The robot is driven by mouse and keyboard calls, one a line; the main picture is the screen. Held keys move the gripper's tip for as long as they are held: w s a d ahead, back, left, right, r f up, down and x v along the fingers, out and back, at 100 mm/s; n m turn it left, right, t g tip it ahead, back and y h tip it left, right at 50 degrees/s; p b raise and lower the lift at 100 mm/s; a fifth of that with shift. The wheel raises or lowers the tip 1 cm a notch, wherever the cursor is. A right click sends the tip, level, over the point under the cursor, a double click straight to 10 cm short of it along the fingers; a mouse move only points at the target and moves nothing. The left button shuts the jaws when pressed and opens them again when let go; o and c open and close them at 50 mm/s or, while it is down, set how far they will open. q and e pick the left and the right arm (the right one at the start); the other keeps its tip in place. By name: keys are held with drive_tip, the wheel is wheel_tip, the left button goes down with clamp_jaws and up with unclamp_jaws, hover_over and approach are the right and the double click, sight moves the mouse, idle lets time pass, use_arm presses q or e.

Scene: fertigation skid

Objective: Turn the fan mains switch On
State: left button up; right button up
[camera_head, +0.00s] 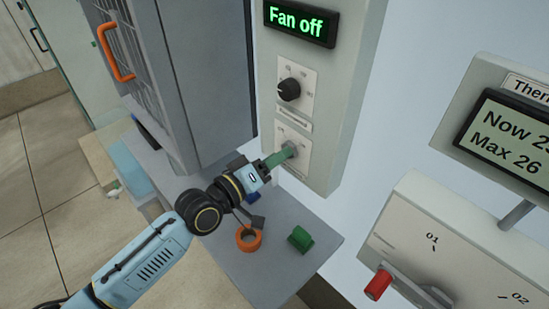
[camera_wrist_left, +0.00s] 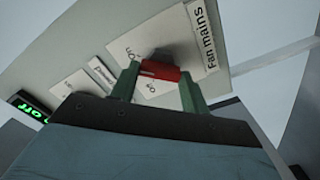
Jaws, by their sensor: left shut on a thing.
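My left gripper (camera_head: 282,155) reaches up to the lower plate (camera_head: 301,139) on the grey fan control box in the head view. In the left wrist view its two green fingers (camera_wrist_left: 160,85) are shut on the red fan mains switch (camera_wrist_left: 162,69), one finger at each end. The switch's plate (camera_wrist_left: 125,47) lies behind it, beside the label "Fan mains" (camera_wrist_left: 204,27). In the head view the fingers hide the switch. The display (camera_head: 298,21) above reads "Fan off". My right gripper is not in view.
A black knob (camera_head: 289,89) sits above the switch plate. An orange ring (camera_head: 248,238) and a green piece (camera_head: 300,239) lie on the grey shelf (camera_head: 275,275) below. A grey cabinet (camera_head: 205,70) stands close on the left. A red handle (camera_head: 378,284) juts out at lower right.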

use_arm(q)
drive_tip(key=shift+m, duration=0.6)
drive_tip(key=o, duration=1)
drive_tip(key=shift+a, duration=0.1)
drive_tip(key=v, duration=1.3)
drive_tip(key=shift+s+b, duration=0.15)
drive_tip(key=shift+b, duration=0.25)
